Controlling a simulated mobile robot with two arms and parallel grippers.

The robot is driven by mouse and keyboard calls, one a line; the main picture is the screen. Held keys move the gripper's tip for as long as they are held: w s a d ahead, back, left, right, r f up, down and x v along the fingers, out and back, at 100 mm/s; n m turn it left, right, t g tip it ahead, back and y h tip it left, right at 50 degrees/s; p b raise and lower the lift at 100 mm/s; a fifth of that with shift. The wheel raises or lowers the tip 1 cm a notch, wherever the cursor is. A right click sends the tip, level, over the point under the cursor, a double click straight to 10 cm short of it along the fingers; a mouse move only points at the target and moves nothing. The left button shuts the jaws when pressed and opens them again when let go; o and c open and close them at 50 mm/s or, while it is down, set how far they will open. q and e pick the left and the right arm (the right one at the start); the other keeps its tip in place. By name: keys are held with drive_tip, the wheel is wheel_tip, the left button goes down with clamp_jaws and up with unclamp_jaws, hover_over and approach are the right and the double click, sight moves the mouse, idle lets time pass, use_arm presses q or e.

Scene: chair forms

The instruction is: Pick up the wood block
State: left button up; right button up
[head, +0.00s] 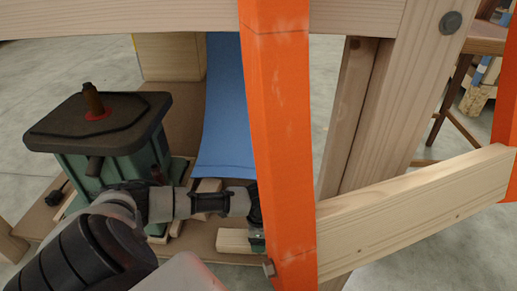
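A light wood block (234,240) lies low on a brown board, just left of the orange post; its right end is hidden by my gripper and the post. My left arm reaches in from the lower left, and my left gripper (257,238) is at the right end of this block, pointing down. The orange post covers part of the gripper, so I cannot tell whether its fingers are closed on the block. Another small wood piece (207,186) lies behind my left wrist. My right gripper is not in view.
The orange post (280,140) stands close in front, joined to wooden beams (410,205) at the right. A green machine with a dark top (98,125) stands left on the brown board (185,100). A blue sheet (226,110) and a larger wood block (170,57) are behind.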

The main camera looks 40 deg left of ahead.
use_arm(q)
drive_tip(key=shift+f+b, duration=0.45)
drive_tip(key=shift+f, duration=0.4)
drive_tip(key=shift+f+b, duration=0.4)
drive_tip(key=shift+f, duration=0.1)
drive_tip(key=shift+r, duration=0.1)
drive_tip(key=c, duration=0.8)
drive_tip(key=shift+o, duration=0.2)
